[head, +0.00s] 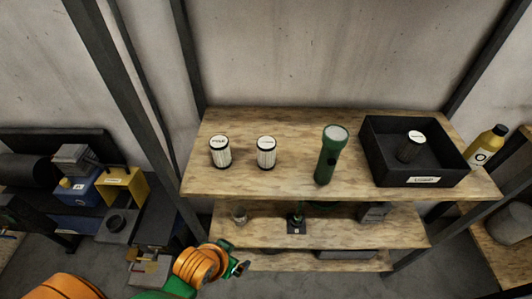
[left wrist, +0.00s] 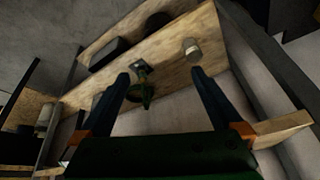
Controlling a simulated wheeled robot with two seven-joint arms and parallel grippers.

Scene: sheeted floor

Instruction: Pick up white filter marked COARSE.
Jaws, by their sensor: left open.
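Two white pleated filters with dark rims and white top labels stand upright on the top shelf board, a left one (head: 220,152) and a right one (head: 266,152). Their lettering is too small to read surely, so I cannot tell which is marked COARSE. A dark filter (head: 410,147) with a white label is in the black bin (head: 376,167). My left gripper (head: 243,267) is low in front of the shelves, below and apart from the filters. In the left wrist view its fingers (left wrist: 161,77) are spread and empty. My right gripper is not in view.
A green flashlight (head: 329,160) stands right of the filters, and a yellow bottle (head: 486,147) right of the bin. The middle shelf (head: 340,234) holds a small jar (head: 239,216) and a dark green item (head: 296,223). Metal uprights flank the shelves.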

